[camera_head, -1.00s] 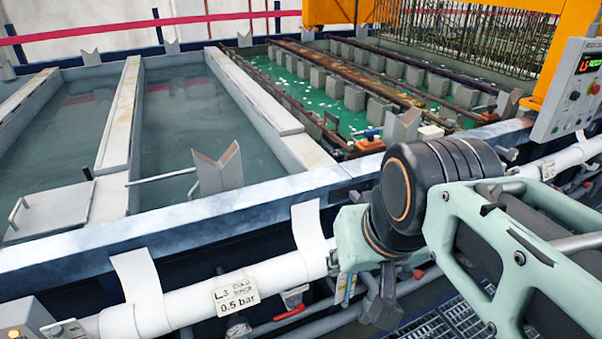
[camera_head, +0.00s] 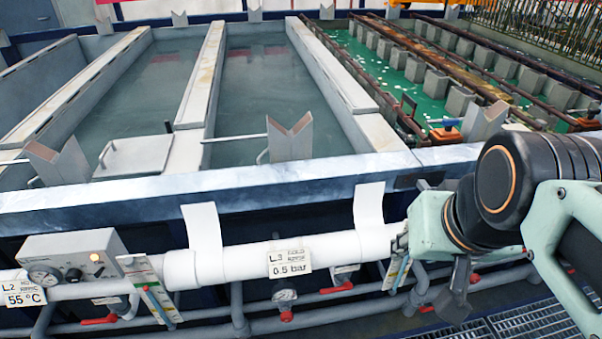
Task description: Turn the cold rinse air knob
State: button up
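A white label reading L3, cold rinse, 0.5 bar (camera_head: 290,262) is on the white pipe (camera_head: 240,260) along the tank front. Below it are a small round gauge (camera_head: 284,295) and a red-handled valve (camera_head: 337,289). A grey box (camera_head: 75,247) at the left carries a dial, a small black knob (camera_head: 73,274) and a lit amber lamp; the L2, 55 °C label is beside it. I cannot tell which control is the cold rinse air knob. A dark part at my arm's end, likely my gripper (camera_head: 456,300), hangs below the pipe at the right, apart from the box; its fingers are unclear.
Open tanks with grey dividers (camera_head: 205,75) lie behind the bluish ledge (camera_head: 200,185). Grey V-shaped brackets (camera_head: 290,138) stand along it. White flaps (camera_head: 369,205) rise from the pipe. Thinner pipes and red handles (camera_head: 100,320) run below; metal grating (camera_head: 530,325) is lower right.

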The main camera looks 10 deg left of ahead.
aim_at(287, 316)
jog(key=j+u, duration=0.25)
jog(key=i+j+u, duration=0.1)
jog(key=j+u, duration=0.2)
jog(key=k+l+u, duration=0.15)
jog(key=l+u, duration=0.15)
jog(key=l, duration=0.2)
